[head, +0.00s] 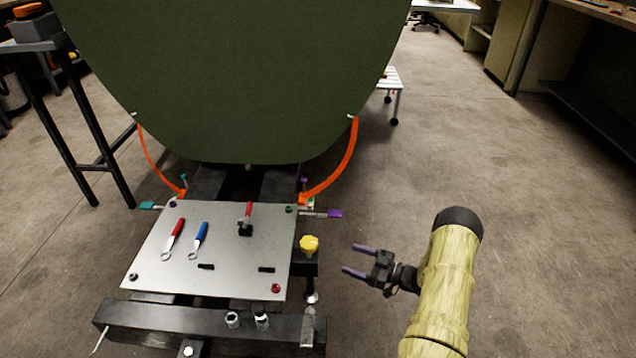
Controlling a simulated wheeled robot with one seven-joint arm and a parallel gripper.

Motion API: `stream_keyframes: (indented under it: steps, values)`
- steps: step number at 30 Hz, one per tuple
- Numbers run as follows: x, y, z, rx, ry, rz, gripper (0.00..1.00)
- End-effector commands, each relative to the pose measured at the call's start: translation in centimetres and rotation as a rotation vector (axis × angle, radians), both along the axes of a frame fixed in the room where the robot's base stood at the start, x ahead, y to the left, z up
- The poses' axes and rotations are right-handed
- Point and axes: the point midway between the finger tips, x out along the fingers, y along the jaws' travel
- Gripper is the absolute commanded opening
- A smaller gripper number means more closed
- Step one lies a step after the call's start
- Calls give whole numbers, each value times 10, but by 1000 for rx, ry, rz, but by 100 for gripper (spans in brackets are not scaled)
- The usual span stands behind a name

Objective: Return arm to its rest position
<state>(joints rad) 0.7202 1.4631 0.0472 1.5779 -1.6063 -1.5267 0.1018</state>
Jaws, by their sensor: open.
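My gripper (360,260) is in the head view, right of the metal work plate, with its two purple-tipped fingers apart and pointing left. Nothing is between the fingers. My arm (445,285), in a yellowish sleeve with a dark end cap, rises from the bottom edge at the right. The gripper is over the open floor, apart from the yellow knob (309,244) at the plate's right side.
The silver plate (215,275) holds a red-handled tool (174,238), a blue-handled tool (200,240) and a red clamp (247,218). A large green fuselage panel (240,80) stands behind, with orange straps (349,160). Floor (540,220) at right is clear.

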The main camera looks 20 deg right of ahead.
Motion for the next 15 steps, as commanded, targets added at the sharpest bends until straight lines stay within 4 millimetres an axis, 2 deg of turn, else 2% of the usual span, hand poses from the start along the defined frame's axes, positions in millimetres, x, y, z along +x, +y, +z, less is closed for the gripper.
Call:
stream_keyframes:
  steps: [5, 8, 15]
  values:
    - [6, 1, 7, -19, 7, -11, 73]
    - [21, 2, 21, -74, 28, -42, 73]
    - [69, 7, 79, -287, 140, -195, 73]
